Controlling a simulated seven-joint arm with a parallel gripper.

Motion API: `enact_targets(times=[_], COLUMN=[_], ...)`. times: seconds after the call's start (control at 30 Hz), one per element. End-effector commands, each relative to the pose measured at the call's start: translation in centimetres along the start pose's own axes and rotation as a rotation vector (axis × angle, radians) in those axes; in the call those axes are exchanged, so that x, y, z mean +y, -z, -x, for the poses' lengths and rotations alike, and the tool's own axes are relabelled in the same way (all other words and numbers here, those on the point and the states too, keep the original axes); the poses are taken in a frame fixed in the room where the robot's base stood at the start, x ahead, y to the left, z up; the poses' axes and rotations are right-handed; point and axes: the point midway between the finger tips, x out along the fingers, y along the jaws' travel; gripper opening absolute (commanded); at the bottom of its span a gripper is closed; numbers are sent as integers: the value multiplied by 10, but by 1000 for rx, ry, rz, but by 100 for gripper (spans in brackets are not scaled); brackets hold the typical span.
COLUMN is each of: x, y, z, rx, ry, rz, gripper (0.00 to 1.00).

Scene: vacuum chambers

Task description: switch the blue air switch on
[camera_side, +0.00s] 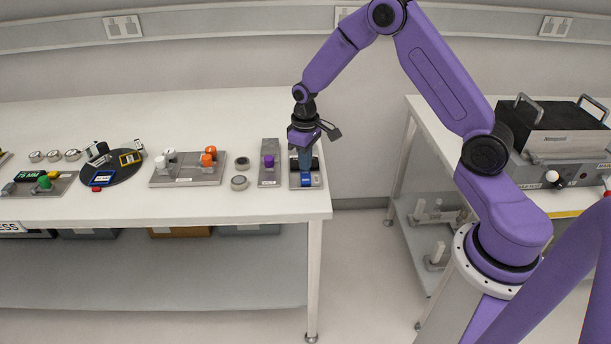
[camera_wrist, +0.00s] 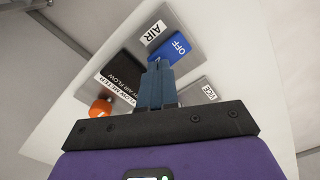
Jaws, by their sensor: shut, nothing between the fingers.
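The blue air switch (camera_side: 306,180) sits on a grey metal plate (camera_side: 318,180) near the right end of the white bench. In the wrist view the blue switch (camera_wrist: 172,48) shows the word OFF, and the plate beyond it carries an AIR label (camera_wrist: 155,31). A black block lies beside the blue part on the same plate. My gripper (camera_side: 305,171) points down over this plate, and its fingers are shut and empty. In the wrist view the fingertips of my gripper (camera_wrist: 158,62) overlap the near edge of the blue switch; I cannot tell whether they touch it.
A plate with a purple knob (camera_side: 268,161) stands just left of the switch plate. Further left are two small round parts (camera_side: 241,163) and a plate with orange and white knobs (camera_side: 187,177). The bench's right edge (camera_side: 326,190) is close to the switch.

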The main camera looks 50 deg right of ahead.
Motion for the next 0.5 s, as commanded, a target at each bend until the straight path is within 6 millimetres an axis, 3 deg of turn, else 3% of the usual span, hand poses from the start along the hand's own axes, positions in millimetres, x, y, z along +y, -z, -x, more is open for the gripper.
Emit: enact_targets(times=[0.5], x=[0], y=[0], z=[-7], rx=[0], ry=[0], rz=[0], gripper=[0])
